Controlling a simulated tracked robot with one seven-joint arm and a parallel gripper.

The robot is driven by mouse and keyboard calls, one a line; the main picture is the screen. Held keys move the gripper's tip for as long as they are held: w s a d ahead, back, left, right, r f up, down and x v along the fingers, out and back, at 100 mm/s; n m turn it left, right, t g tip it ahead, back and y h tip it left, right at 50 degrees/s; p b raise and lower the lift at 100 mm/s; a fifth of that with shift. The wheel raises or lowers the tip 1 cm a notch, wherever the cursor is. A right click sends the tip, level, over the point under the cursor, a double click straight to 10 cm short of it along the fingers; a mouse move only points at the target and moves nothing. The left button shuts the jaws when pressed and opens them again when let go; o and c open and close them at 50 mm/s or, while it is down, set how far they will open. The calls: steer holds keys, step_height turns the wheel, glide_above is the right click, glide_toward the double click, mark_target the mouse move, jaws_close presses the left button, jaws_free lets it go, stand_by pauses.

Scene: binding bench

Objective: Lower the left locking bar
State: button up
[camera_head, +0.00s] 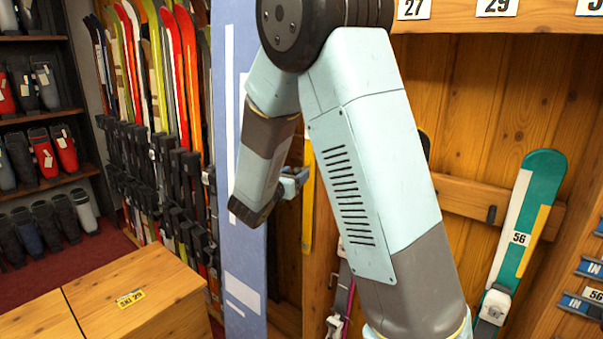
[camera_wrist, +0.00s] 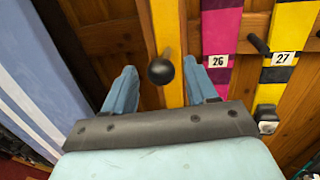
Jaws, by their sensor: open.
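A yellow upright bar (camera_head: 308,205), which I take to be the left locking bar, stands against the wooden rack, left of my forearm in the head view. In the wrist view the yellow bar (camera_wrist: 166,22) runs down from the top, with a black ball knob (camera_wrist: 161,71) on a short stem sticking out toward me. My gripper (camera_wrist: 162,80) is open, its two blue fingers apart on either side of the knob, and no contact shows.
A tall blue-white panel (camera_head: 240,150) stands close left of my gripper. Skis 26 (camera_wrist: 219,45) and 27 (camera_wrist: 285,50) hang right of the bar. A teal ski (camera_head: 525,215) stands farther right. A wooden chest (camera_head: 130,290) is at front left.

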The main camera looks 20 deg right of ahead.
steer(key=shift+x, duration=1.1)
steer(key=shift+c, duration=0.3)
jaws_close()
